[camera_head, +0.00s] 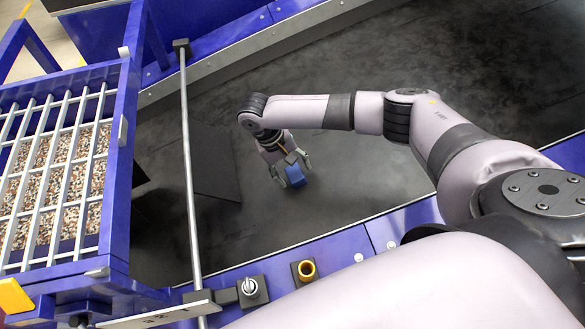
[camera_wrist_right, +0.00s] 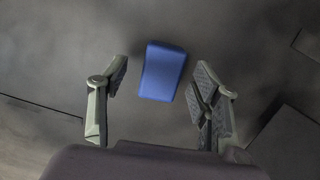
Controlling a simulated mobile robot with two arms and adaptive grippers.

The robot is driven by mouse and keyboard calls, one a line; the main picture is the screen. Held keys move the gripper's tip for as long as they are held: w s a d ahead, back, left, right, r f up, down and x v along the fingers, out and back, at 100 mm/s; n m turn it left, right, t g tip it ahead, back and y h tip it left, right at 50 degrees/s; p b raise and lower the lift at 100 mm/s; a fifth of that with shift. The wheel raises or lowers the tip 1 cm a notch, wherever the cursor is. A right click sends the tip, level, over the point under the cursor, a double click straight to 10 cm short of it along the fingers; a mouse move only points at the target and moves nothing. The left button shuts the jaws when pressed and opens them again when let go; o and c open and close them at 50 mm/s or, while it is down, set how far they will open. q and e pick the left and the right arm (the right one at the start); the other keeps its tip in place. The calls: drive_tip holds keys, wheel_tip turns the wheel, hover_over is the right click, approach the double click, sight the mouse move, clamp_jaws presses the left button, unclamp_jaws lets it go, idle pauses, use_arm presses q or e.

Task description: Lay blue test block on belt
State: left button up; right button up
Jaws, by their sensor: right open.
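The blue test block (camera_head: 295,175) is at my right gripper (camera_head: 293,172), low over the dark belt (camera_head: 370,195). In the right wrist view the block (camera_wrist_right: 162,71) sits between and slightly beyond the two fingertips of the right gripper (camera_wrist_right: 160,90). Gaps show on both sides of it, so neither finger touches it. The right gripper is open. The block appears to rest on the belt, tilted a little in the picture. My left gripper is not in view.
A blue frame with a metal grate (camera_head: 65,150) over gravel stands at the left. A grey rod (camera_head: 190,160) crosses the belt beside it. A dark plate (camera_head: 215,165) stands left of the gripper. The belt's right part is clear.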

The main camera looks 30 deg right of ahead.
drive_tip(key=v, duration=1.2)
idle(0.4)
